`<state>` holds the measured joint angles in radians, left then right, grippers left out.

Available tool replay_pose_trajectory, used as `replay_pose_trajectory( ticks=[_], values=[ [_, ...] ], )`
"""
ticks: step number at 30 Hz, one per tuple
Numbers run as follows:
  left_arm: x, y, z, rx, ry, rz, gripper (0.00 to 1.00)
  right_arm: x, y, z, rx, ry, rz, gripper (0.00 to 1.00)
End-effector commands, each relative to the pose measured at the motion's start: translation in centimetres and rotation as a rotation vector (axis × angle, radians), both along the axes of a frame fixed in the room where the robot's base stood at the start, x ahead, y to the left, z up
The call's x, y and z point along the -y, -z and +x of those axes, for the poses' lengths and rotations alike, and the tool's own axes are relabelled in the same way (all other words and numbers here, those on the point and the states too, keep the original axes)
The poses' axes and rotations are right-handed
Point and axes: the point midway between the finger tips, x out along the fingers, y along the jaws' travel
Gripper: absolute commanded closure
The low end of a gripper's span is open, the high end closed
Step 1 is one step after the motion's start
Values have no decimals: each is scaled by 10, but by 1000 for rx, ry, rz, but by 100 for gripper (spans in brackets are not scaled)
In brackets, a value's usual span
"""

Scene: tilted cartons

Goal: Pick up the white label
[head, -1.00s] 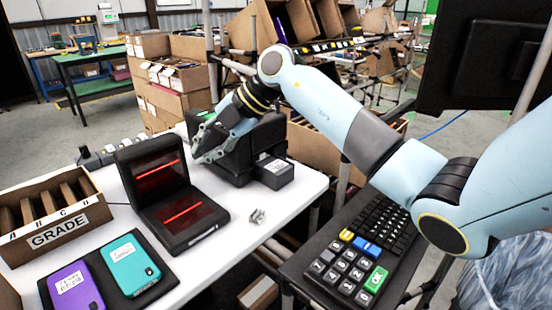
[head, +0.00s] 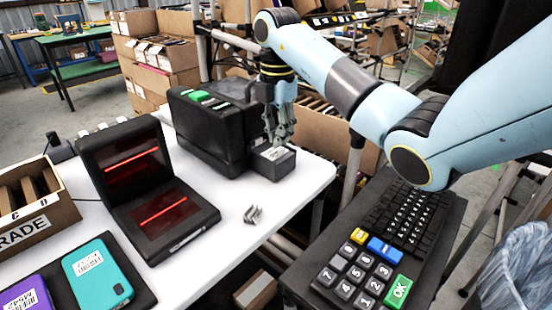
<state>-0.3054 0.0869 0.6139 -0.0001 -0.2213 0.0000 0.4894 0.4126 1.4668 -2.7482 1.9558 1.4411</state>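The white label (head: 273,154) lies on the small black block (head: 276,167) at the front of the black label printer (head: 210,135). My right gripper (head: 279,143) points down just over the label, its fingertips close to the label's far edge. I cannot tell whether the fingertips touch it or how far apart they are. The fingers hide part of the printer's front. My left gripper is not in view.
A black scanner (head: 150,200) with red lines stands left of the printer on the white table (head: 215,265). A small grey metal piece (head: 253,214) lies in front. Teal (head: 97,275) and purple (head: 28,298) phones lie at lower left. A keypad (head: 365,265) is at right.

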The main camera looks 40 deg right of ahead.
Motion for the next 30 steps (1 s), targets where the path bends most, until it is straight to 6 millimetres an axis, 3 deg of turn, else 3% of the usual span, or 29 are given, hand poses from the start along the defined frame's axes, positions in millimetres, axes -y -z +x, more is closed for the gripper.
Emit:
replay_pose_trajectory(
  ticks=[4,9,15,18,30],
  values=[
    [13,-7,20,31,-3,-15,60,6,22,1,-2,1,1,91],
    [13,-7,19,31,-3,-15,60,5,39,1,0,-1,1,91],
    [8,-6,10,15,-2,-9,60,5,40,2,1,-1,0,91],
    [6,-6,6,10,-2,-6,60,5,40,2,1,-1,0,100],
    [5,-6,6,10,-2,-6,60,5,39,2,2,-1,0,100]
  ],
)
